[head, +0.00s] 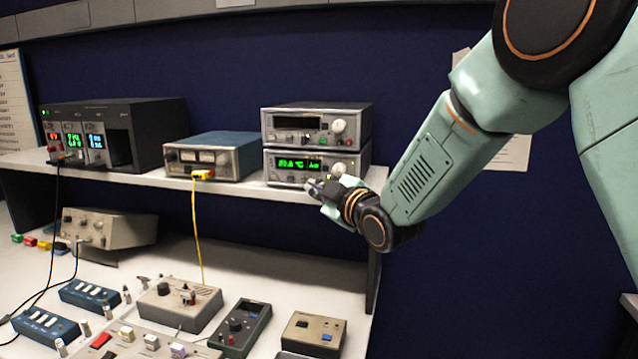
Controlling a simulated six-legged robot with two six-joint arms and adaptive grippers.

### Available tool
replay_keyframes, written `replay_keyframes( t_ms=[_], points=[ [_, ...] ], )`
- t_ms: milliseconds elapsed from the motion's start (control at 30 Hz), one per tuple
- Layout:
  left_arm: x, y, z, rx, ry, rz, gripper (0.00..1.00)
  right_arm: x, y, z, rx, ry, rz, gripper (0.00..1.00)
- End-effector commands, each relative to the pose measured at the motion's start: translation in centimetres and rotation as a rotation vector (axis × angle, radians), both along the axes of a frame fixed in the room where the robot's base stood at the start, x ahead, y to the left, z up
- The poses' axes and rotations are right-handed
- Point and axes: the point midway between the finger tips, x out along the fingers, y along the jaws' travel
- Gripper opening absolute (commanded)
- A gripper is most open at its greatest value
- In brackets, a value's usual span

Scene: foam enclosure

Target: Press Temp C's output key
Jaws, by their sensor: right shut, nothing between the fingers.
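Two grey instruments are stacked on the shelf. The lower one (283,177) has a lit green display (300,164) that seems to show a reading in °C; I take it for Temp C. The upper one (275,122) has a dark display. My right gripper (318,187) is shut and empty, its fingertips at the lower right front of the lower instrument. It covers part of that panel's bottom edge. I cannot tell whether the tips touch the panel, nor make out the output key. My left gripper is not in view.
A blue-topped meter box (225,147) with a yellow cable (196,220) stands left of the stack. A black rack (150,120) with lit displays is further left. The shelf edge (240,190) runs just below. Several control boxes, including a beige one (312,333), lie on the bench beneath.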

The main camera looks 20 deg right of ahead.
Motion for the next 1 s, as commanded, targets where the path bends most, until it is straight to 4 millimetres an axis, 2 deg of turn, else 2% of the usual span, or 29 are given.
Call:
replay_keyframes(
  t_ms=[500, 1000],
  points=[
    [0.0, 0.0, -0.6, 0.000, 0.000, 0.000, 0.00, -3.5, 2.4, 0.0, -0.002, 0.000, 0.000, 0.00],
    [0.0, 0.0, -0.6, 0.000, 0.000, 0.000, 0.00, -3.8, 2.6, 0.0, -0.001, -0.001, -0.001, 0.00]
  ],
)
